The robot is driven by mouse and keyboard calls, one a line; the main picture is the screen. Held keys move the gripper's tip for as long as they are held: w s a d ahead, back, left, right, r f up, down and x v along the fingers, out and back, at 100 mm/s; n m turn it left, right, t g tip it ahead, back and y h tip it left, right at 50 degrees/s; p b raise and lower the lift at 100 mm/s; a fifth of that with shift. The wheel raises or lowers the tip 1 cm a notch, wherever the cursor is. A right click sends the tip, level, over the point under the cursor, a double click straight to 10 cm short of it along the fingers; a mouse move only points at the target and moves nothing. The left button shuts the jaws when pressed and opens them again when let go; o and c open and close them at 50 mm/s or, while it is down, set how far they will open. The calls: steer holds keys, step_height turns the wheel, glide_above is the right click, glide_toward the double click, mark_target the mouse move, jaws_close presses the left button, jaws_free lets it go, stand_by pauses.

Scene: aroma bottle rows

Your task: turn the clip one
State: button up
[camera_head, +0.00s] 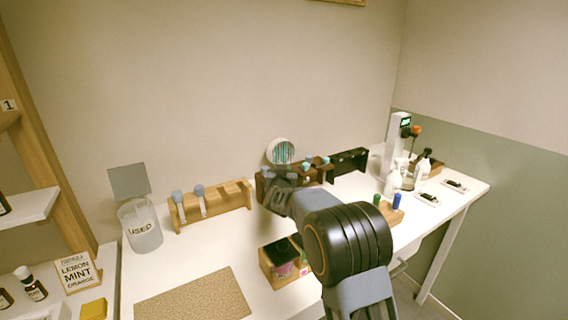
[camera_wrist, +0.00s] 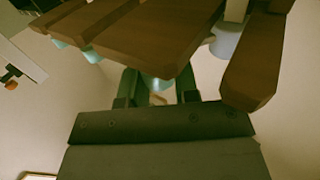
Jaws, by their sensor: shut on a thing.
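A dark brown wooden rack (camera_head: 262,188) stands at the back of the white table, with several pale blue-topped pieces in it. My gripper (camera_head: 284,184) is at this rack and hides part of it. In the wrist view the rack (camera_wrist: 150,35) fills the top, and my gripper's two fingers (camera_wrist: 160,88) reach up to its edge. A pale teal piece (camera_wrist: 158,82) shows between the fingers, and they are shut on it. Most of it is hidden by the rack. I cannot make out a clip on it or which way it is turned.
A light wooden rack (camera_head: 233,198) holding two blue-topped droppers stands left. A jar marked USED (camera_head: 142,232) is further left. A round striped disc (camera_head: 281,152) rises behind the dark rack. White bottles (camera_head: 393,180) stand right. A cork mat (camera_head: 195,297) lies bare in front.

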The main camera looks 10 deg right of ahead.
steer(key=m+h+p, duration=0.1)
steer(key=p, duration=0.1)
steer(key=m+g+h+p, duration=0.1)
steer(key=h, duration=0.1)
steer(key=m+g+h+p, duration=0.1)
steer(key=h+p, duration=0.1)
steer(key=shift+a+r+m+p, duration=0.15)
steer(key=shift+r+m+p, duration=0.15)
steer(key=shift+r, duration=0.05)
steer(key=m+g+h+p, duration=0.2)
steer(key=shift+f+g+h, duration=0.15)
steer(key=shift+g+h, duration=0.15)
steer(key=shift+h, duration=0.1)
steer(key=shift+m+g+h+p, duration=0.7)
steer(key=shift+m+g+h, duration=0.4)
steer(key=shift+m+g, duration=0.25)
steer(key=shift+g, duration=0.25)
steer(key=o, duration=0.9)
steer(key=shift+f, duration=0.1)
steer(key=shift+f, duration=0.1)
steer(key=shift+s+a, duration=0.15)
steer(key=shift+a, duration=0.15)
steer(key=b+v, duration=0.2)
steer(key=v, duration=1.1)
steer(key=shift+b, duration=0.3)
